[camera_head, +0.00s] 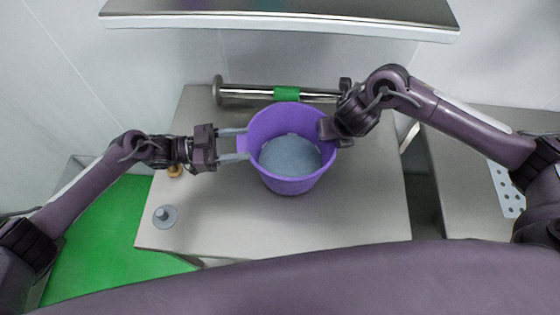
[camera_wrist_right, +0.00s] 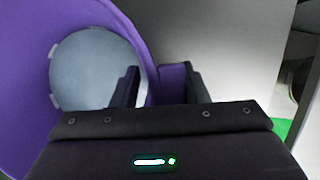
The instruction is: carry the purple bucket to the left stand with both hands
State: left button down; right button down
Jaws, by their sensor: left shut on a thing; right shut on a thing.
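The purple bucket (camera_head: 287,187) is upright over the middle of the grey table (camera_head: 340,222), with a grey-blue round surface inside. I cannot tell whether its bottom touches the table. My left gripper (camera_head: 238,145) is shut on the tab at the bucket's left side. My right gripper (camera_head: 328,130) is shut on the bucket's right side. The right wrist view shows the bucket (camera_wrist_right: 110,20) at the left and a purple tab (camera_wrist_right: 171,84) between the fingers of my right gripper (camera_wrist_right: 162,88). I cannot tell which surface is the left stand.
A metal roller (camera_head: 240,95) with a green band lies along the table's back. A small grey knobbed piece (camera_head: 165,216) stands at the table's front left. A green surface (camera_head: 110,245) is at the left. A metal shelf (camera_head: 290,20) hangs above the back. The table's front right is clear.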

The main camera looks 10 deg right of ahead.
pick_arm(q)
jog(key=shift+f+b, duration=0.35)
jog(key=shift+b, duration=0.05)
pick_arm(e)
jog(key=shift+w+d+f, duration=0.1)
jog(key=shift+d+f, duration=0.25)
jog(key=shift+f, duration=0.3)
pick_arm(q)
jog(key=c, duration=0.8)
grip_release()
jog(key=shift+s, duration=0.1)
pick_arm(e)
jog(key=c, duration=1.1)
grip_release()
jog(key=shift+r, duration=0.1)
pick_arm(q)
jog(key=shift+o, duration=1.2)
pick_arm(e)
jog(key=shift+o, duration=1.3)
jog(key=shift+a, duration=0.1)
pick_arm(q)
jog(key=shift+o, duration=0.2)
pick_arm(e)
jog(key=shift+s+a+r, duration=0.1)
jog(key=shift+s, duration=0.1)
